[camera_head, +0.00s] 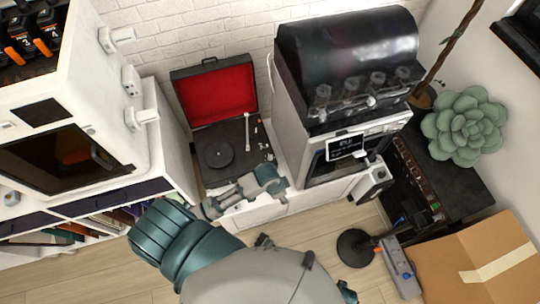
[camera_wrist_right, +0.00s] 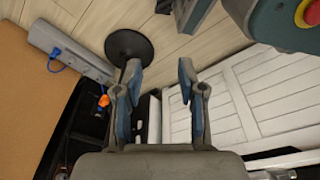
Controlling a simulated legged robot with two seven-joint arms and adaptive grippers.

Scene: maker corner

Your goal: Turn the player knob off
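The record player (camera_head: 222,145) stands on the white cabinet with its red-lined lid (camera_head: 216,95) raised. Its dark deck carries a round platter and a pale tonearm (camera_head: 247,130). Small controls (camera_head: 267,155) show at the deck's right edge; the knob and its setting are too small to make out. A grey gripper, which looks like my left one (camera_head: 268,184), is just in front of the player's near edge. Whether its fingers are apart or touch the knob is unclear. In the right wrist view my right gripper (camera_wrist_right: 160,95) is open and empty, its blue-tipped fingers spread.
A dark-topped machine (camera_head: 345,75) stands right of the player, a white printer-like unit (camera_head: 120,100) left. A round black base (camera_head: 355,247), a power strip (camera_head: 400,268) and a cardboard box (camera_head: 470,255) are on the right. My own links cover the bottom centre.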

